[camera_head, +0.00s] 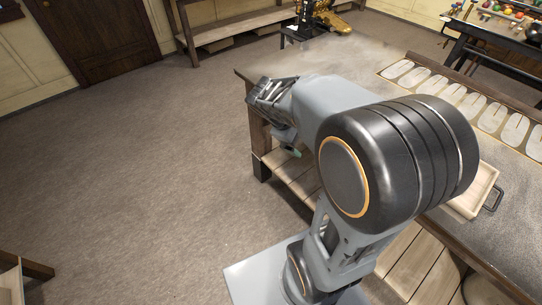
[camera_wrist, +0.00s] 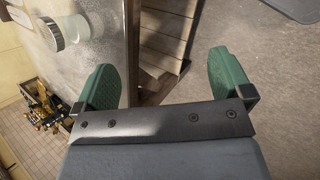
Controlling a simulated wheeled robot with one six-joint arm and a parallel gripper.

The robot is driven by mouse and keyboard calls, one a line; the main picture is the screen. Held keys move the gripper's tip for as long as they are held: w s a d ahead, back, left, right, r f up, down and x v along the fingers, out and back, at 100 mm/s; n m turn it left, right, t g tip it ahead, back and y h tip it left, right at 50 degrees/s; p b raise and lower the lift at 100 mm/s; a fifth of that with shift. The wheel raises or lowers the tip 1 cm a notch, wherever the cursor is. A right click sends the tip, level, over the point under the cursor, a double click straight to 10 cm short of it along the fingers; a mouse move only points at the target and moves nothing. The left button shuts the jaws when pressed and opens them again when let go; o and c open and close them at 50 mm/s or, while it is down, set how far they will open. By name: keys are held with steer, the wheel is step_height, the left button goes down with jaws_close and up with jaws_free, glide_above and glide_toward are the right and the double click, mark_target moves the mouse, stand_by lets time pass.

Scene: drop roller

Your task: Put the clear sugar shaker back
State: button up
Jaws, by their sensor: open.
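A clear shaker with a pale round end (camera_wrist: 60,34) shows at the upper left of the wrist view, on the grey tabletop (camera_wrist: 95,55); it is most likely the sugar shaker. I cannot make it out in the head view. My gripper (camera_wrist: 166,80) has its two green fingers wide apart with nothing between them. It is off the table's edge, beside the shaker and not touching it. In the head view, only a bit of green fingertip shows below my wrist, and my arm hides part of the table.
The table (camera_head: 290,65) carries a row of pale slotted panels (camera_head: 440,88) and a light wooden tray (camera_head: 470,205) with a dark handle. Slatted shelves (camera_head: 295,175) lie below. A gold and black machine (camera_head: 325,18) stands beyond.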

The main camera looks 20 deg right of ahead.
steer(key=s+a+r+m+t+y, duration=0.1)
steer(key=s+a+m+t+y, duration=0.1)
steer(key=a, duration=0.4)
steer(key=s+a+r+m+t+y, duration=0.1)
steer(key=s+a+m+t+y, duration=0.2)
steer(key=a, duration=0.3)
steer(key=shift+s+a+m+y, duration=0.25)
steer(key=shift+m+y, duration=0.15)
steer(key=shift+y, duration=0.5)
